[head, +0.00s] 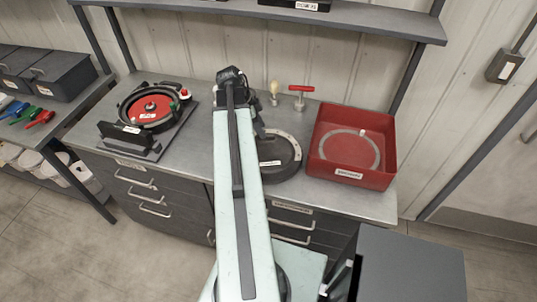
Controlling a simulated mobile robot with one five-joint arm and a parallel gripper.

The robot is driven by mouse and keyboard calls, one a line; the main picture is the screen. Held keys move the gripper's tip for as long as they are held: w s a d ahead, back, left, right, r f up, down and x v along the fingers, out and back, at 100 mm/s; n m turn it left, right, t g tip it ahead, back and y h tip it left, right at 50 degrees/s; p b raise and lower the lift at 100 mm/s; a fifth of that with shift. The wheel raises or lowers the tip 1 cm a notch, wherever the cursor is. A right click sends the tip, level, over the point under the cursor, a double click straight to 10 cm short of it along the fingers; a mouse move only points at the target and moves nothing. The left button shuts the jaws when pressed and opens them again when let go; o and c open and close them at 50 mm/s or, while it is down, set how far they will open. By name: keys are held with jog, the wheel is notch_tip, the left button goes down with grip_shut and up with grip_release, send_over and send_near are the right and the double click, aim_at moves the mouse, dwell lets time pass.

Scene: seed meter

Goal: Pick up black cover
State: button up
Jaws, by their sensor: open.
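A round black cover (287,158) with a pale label on its front lies on the grey workbench, just right of my arm. My arm hides its left part. My gripper (262,130) hangs at the far end of my arm, at the back left of the cover. It is open, and the arm partly hides it. I cannot tell whether it touches the cover.
A seed meter with a red disc (150,107) stands on the bench (200,92) at left. A red tray (378,178) holding a pale ring stands right. A red T-handled tool (300,97) stands behind the cover. A shelf (270,14) runs above.

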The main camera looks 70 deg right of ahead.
aim_at(268, 152)
jog(key=b+x, duration=0.2)
jog(key=x, duration=0.2)
jog(key=shift+b, duration=0.3)
jog(key=shift+r, duration=0.1)
grip_shut()
jog(key=shift+r, duration=0.1)
